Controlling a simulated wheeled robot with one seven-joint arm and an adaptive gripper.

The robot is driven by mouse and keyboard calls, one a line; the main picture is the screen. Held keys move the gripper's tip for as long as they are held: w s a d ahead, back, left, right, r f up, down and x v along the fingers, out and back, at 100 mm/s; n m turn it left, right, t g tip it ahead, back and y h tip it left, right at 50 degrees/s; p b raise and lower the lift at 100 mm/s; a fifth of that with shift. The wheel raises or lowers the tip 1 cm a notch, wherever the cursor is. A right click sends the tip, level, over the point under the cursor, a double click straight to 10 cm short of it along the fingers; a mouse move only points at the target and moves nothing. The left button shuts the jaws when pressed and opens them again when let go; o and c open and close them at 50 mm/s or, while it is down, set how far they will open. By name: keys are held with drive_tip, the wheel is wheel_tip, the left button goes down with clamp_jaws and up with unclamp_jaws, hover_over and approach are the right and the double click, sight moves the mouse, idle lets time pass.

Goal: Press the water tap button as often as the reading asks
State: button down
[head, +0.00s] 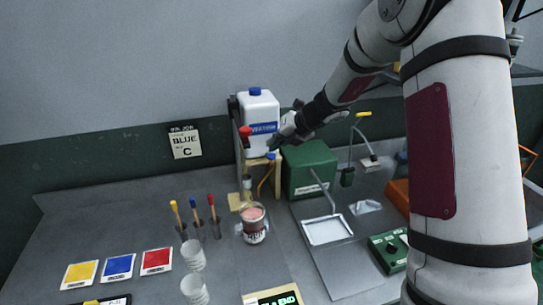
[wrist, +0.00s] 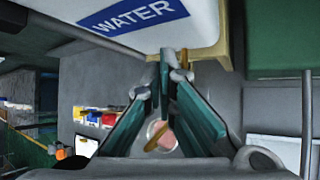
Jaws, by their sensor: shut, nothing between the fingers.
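A white water container (head: 262,125) with a blue cap and blue label stands on a wooden stand at the back of the bench. Its WATER label (wrist: 135,13) fills the top of the wrist view. A small blue button (head: 271,156) shows below the container at its right side, by a bent brass tap pipe (head: 265,178). My gripper (head: 278,138) is shut and empty, close to the container's lower right, just above the blue button. Whether it touches the button cannot be told. In the wrist view my gripper's fingertips (wrist: 166,55) meet beside the container's base.
A jar of pink liquid (head: 254,226) stands below the taps. A lit display (head: 272,297) at the bottom edge is partly cut off.

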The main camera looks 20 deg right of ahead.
drive_tip(key=shift+f, duration=0.1)
idle(0.6)
drive_tip(key=shift+f, duration=0.35)
drive_tip(key=shift+f, duration=0.65)
idle(0.7)
drive_tip(key=shift+r, duration=1.1)
drive_tip(key=shift+r+p, duration=0.7)
drive_tip(key=shift+r, duration=1.8)
